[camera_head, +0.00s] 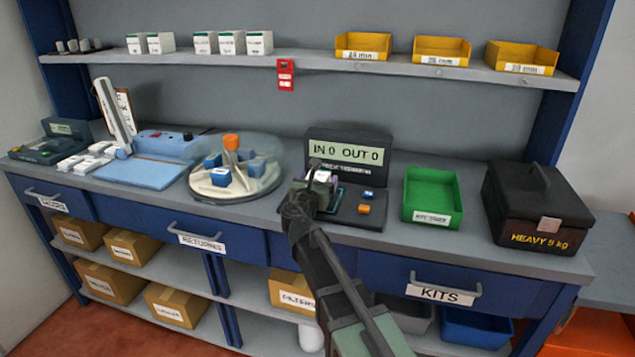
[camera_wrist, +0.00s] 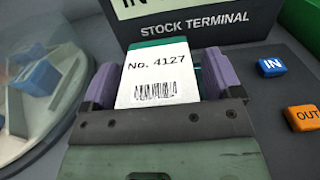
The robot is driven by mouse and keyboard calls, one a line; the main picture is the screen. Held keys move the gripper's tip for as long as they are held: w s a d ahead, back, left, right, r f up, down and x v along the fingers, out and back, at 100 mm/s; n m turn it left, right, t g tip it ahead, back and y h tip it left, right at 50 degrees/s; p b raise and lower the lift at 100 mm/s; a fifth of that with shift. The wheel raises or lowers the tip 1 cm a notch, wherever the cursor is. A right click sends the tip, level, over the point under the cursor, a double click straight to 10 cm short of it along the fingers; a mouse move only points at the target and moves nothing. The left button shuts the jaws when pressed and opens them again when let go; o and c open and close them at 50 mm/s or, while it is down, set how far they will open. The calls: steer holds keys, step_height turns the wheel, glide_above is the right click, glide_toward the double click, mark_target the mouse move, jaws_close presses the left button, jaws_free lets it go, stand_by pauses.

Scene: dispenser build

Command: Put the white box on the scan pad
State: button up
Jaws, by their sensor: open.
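The white box (camera_wrist: 157,72) has a label reading "No. 4127" with a barcode and a dark green band at its far edge. In the head view a small part of the white box (camera_head: 322,176) shows at the stock terminal. My gripper (camera_wrist: 160,78) is open, with its purple fingers on either side of the box; it also shows in the head view (camera_head: 316,184). The scan pad (camera_head: 338,196) shows as a teal-edged patch in front of the terminal screen, mostly hidden by my gripper. The box appears to be over or on it; contact is hidden.
The stock terminal (camera_head: 349,152) reads "IN 0 OUT 0". Its blue IN button (camera_wrist: 271,67) and orange OUT button (camera_wrist: 303,117) are to the right. A round turntable (camera_head: 262,185) stands left, a green tray (camera_head: 432,190) and a black heavy case (camera_head: 536,205) right.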

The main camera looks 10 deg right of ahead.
steer(key=shift+r+p, duration=0.3)
steer(key=v, duration=1.2)
steer(key=shift+f, duration=0.2)
